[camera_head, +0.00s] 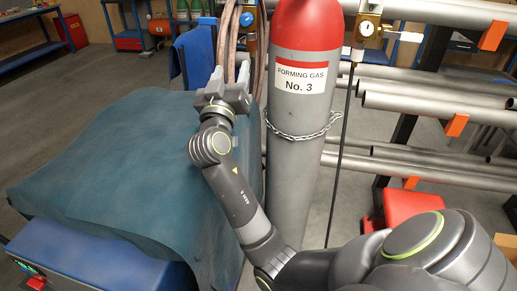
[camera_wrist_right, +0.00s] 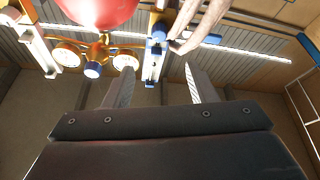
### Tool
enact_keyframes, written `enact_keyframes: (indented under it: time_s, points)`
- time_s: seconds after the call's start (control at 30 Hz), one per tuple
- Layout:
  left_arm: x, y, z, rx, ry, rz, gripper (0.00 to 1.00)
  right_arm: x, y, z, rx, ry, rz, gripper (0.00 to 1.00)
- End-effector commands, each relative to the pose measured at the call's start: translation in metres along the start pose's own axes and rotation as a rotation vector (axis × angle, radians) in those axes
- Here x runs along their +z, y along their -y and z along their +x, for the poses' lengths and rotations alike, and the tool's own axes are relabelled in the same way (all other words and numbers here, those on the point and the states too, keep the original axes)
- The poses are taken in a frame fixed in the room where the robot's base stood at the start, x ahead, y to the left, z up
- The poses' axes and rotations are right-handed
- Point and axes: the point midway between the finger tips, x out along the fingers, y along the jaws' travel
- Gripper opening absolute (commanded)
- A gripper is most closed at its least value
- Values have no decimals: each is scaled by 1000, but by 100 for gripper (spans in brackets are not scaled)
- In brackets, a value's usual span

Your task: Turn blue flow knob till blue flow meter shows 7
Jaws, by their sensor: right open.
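My right gripper (camera_head: 231,72) is open and empty in the head view, just left of the grey gas cylinder and beside hanging hoses. The right wrist view shows its two fingers (camera_wrist_right: 158,72) apart. Beyond the gap between them is a slim flow meter (camera_wrist_right: 152,62) with blue parts and a blue knob (camera_wrist_right: 158,32) at one end. The meter's reading is too small to tell. A blue knob (camera_head: 247,18) also shows in the head view, above and beyond the gripper, partly among the hoses. I cannot tell which blue part is the flow knob. My left gripper is out of view.
The red-topped cylinder (camera_head: 291,185) stands chained right of my gripper. Brown hoses (camera_head: 228,45) hang close beyond it. A blue-draped block (camera_head: 100,160) is at left. Pipe racks (camera_head: 430,105) fill the right. A regulator with gauges (camera_wrist_right: 126,60) and blue knob (camera_wrist_right: 93,70) is nearby.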

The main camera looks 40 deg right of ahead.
Motion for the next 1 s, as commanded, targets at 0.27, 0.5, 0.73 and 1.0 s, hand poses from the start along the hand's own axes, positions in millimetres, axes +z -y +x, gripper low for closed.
enact_keyframes:
  time_s: [0.27, 0.5, 0.73, 1.0]
  points:
    - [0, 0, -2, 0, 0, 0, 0, 57, -6, -14, -59, 134, -24, 51]
    - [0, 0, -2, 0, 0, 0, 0, 101, -11, -33, -111, 244, -40, 51]
    - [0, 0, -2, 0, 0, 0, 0, 140, -18, -53, -163, 350, -56, 51]
    - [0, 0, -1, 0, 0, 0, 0, 169, -18, -69, -210, 422, -76, 51]
